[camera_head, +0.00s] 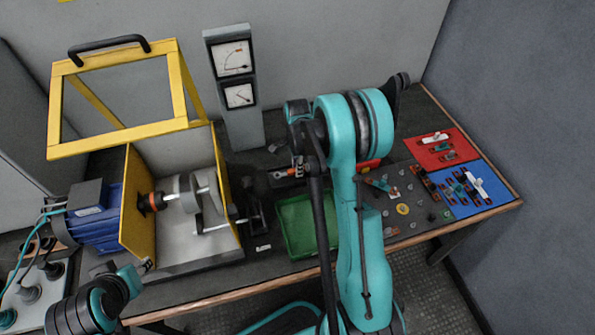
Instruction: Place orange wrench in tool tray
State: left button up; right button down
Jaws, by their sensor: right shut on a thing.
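The green tool tray (289,242) lies on the dark bench, left of my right arm, which hides its right part. My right gripper (298,168) points down just behind the tray, below the dark wrist. It is shut on a small orange thing, which looks like the orange wrench (284,173). The wrench is small in view and partly hidden by the gripper; I cannot tell whether it touches the bench. My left gripper (146,265) shows at the lower left by the bench's front edge; its fingers are too small to read.
A yellow-framed machine guard (115,145) stands open over a machine with a blue motor (98,222) on the left. A grey gauge post (240,115) stands behind. Red (452,160) and blue (490,205) mats with small parts lie at the right. My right arm covers the bench's middle.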

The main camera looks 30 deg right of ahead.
pick_arm(q)
jog(key=shift+f, duration=0.3)
pick_arm(e)
jog(key=shift+f, duration=0.55)
jog(key=shift+f, duration=0.15)
jog(key=c, duration=1.6)
grip_release()
pick_arm(q)
jog(key=shift+f, duration=0.15)
